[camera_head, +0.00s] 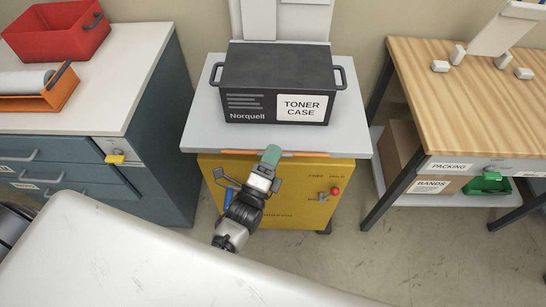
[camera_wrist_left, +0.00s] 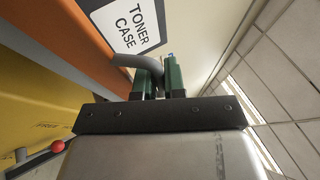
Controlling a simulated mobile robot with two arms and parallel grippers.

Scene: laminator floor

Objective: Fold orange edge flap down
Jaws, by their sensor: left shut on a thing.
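The orange edge flap (camera_head: 304,153) shows as a thin strip along the front edge of the pale top of the yellow cabinet (camera_head: 298,190). In the left wrist view the orange flap (camera_wrist_left: 92,50) runs down the left side. My left gripper (camera_head: 271,153) is at this strip, its green fingers in front of it and hiding part of it. In the left wrist view my left gripper (camera_wrist_left: 159,75) is shut on a grey curved handle (camera_wrist_left: 135,62) beside the flap. The exact joint of handle and flap is unclear. My right gripper is not in view.
A black toner case (camera_head: 277,80) stands on the cabinet top (camera_head: 352,135), behind the flap. A red knob (camera_head: 335,191) sits on the cabinet front. Drawers (camera_head: 55,150) stand left and a wooden packing table (camera_head: 470,100) right. Bare floor (camera_head: 385,260) lies between cabinet and table.

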